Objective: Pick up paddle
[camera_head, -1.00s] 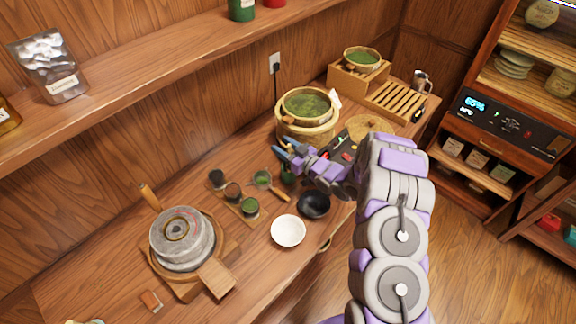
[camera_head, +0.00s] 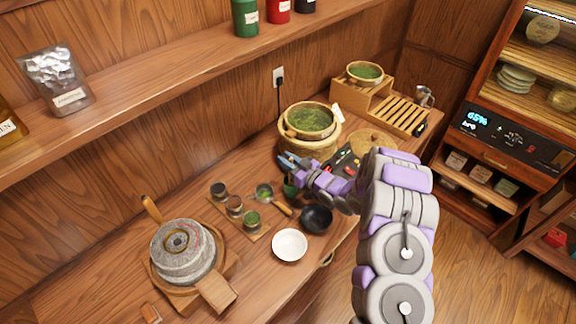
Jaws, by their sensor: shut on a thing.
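My gripper (camera_head: 286,160) is over the table, just in front of the steamer basket (camera_head: 312,146) that holds green leaves. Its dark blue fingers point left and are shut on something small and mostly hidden. I cannot make out a clear paddle shape there. A small brown rounded shape (camera_head: 290,133) shows at the basket's near left edge, just beyond the fingertips. I cannot tell whether it belongs to the held thing. A dark green object (camera_head: 290,188) shows below the fingers.
A black bowl (camera_head: 317,219) and a white bowl (camera_head: 290,245) stand near the front edge. A wooden-handled strainer (camera_head: 265,193) and small cups (camera_head: 235,205) lie left of my gripper. A stone mill (camera_head: 183,250) stands at left. A slatted wooden tray (camera_head: 400,115) is at the back right.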

